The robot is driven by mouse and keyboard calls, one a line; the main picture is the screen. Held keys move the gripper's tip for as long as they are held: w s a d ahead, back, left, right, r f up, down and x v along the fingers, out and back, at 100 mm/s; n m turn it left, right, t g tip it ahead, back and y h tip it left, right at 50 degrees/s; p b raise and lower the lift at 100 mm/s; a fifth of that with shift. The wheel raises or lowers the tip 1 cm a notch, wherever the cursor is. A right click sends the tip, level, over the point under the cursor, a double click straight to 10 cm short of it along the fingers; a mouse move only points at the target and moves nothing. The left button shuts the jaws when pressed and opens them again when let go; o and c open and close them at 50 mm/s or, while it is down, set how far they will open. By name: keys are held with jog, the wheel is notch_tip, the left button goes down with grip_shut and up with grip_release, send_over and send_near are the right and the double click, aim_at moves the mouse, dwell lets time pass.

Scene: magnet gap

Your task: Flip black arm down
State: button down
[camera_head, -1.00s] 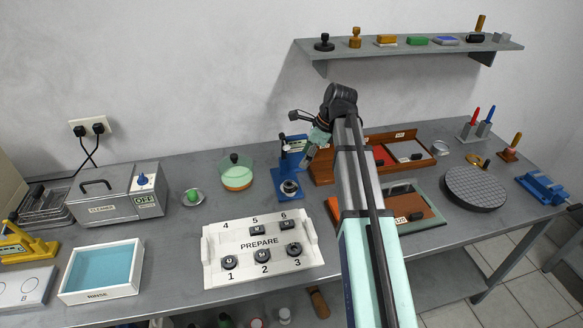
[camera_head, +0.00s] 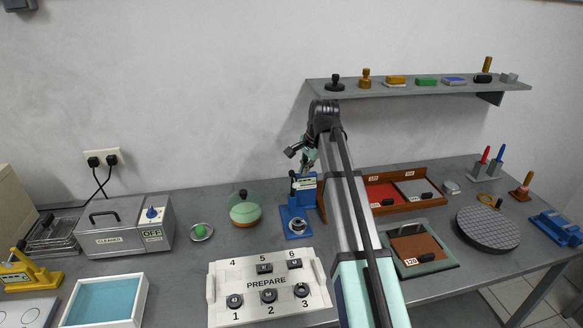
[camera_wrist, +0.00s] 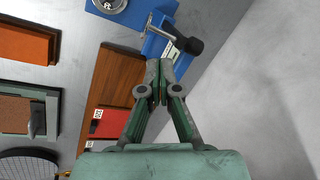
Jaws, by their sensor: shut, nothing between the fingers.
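The blue press (camera_head: 296,216) stands on the bench in front of my arm, with a small black grip (camera_head: 292,174) near its top and a round seat at its base. In the wrist view the blue press (camera_wrist: 157,45) lies at the top, and its metal lever ends in a black arm (camera_wrist: 188,45). My gripper (camera_head: 309,163) is above the press, just behind its top in the head view. It also shows in the wrist view (camera_wrist: 160,64), shut and empty, with its fingertips beside the black arm. I cannot tell whether they touch it.
The white PREPARE board (camera_head: 266,284) lies in front of the press. A wooden tray (camera_head: 385,204) with red and grey compartments is close on the right. The wall (camera_wrist: 265,90) is close behind, below the shelf (camera_head: 420,88).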

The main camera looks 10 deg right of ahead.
jog(key=w+a+r+n+t+h, duration=0.1)
jog(key=w+a+r+n+h, duration=0.1)
jog(key=w+r+n, duration=0.4)
jog(key=w+a+n, duration=0.1)
jog(key=n, duration=0.3)
jog(key=shift+r+n+t, duration=0.3)
jog(key=shift+r+t, duration=0.05)
jog(key=shift+t, duration=0.05)
jog(key=shift+a, duration=0.1)
notch_tip(320, 180, down, 10)
jog(key=p, duration=0.4)
jog(key=shift+s+r, duration=0.2)
jog(key=shift+r, duration=0.05)
jog(key=shift+a, duration=0.1)
